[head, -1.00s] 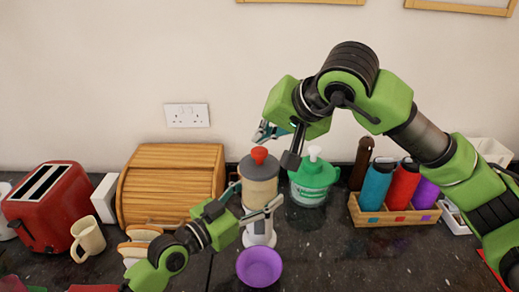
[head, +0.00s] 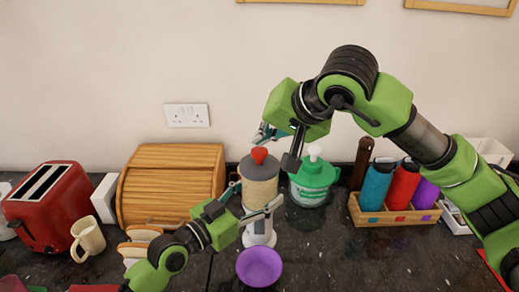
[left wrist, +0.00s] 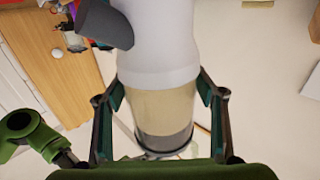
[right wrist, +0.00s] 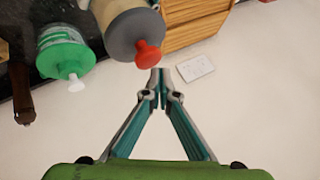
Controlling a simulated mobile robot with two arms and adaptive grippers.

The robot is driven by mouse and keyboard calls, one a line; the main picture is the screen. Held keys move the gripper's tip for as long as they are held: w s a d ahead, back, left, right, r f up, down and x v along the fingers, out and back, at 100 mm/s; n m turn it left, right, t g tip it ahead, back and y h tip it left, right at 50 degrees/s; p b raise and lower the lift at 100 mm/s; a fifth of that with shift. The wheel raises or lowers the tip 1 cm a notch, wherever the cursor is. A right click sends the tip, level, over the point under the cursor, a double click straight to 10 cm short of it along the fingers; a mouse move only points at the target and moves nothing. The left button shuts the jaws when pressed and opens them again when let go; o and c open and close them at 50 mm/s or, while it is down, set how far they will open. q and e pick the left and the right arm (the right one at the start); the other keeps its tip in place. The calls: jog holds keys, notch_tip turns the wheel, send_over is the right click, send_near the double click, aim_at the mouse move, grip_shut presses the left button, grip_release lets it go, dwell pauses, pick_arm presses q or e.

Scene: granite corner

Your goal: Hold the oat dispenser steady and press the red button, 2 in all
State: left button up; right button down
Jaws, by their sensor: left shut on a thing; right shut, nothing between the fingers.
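The oat dispenser (head: 260,192) stands upright on the dark counter, with a pale oat-coloured body, grey lid and white base. Its red button (head: 259,155) sits on top of the lid. My left gripper (head: 252,203) is shut around the dispenser's body from the front. The left wrist view shows the fingers on both sides of the dispenser (left wrist: 165,105). My right gripper (head: 265,133) is shut and empty, above the lid. In the right wrist view its joined fingertips (right wrist: 160,76) appear just beside the red button (right wrist: 148,54); I cannot tell any contact.
A purple bowl (head: 259,267) stands before the dispenser. A green-lidded container (head: 314,182) stands close at its right, and a wooden bread box (head: 172,180) at its left. Bottles in a wooden caddy (head: 395,218) stand further right. A red toaster (head: 48,205) and cream mug (head: 87,238) are left.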

aim_at(262, 151)
jog(key=shift+f, duration=1.4)
dwell(0.9)
dwell(0.4)
jog(key=shift+r, duration=1.55)
jog(key=shift+r, duration=2.55)
jog(key=shift+r, duration=0.1)
notch_tip(262, 151, up, 4)
jog(key=shift+f, duration=0.15)
jog(key=shift+f, duration=0.1)
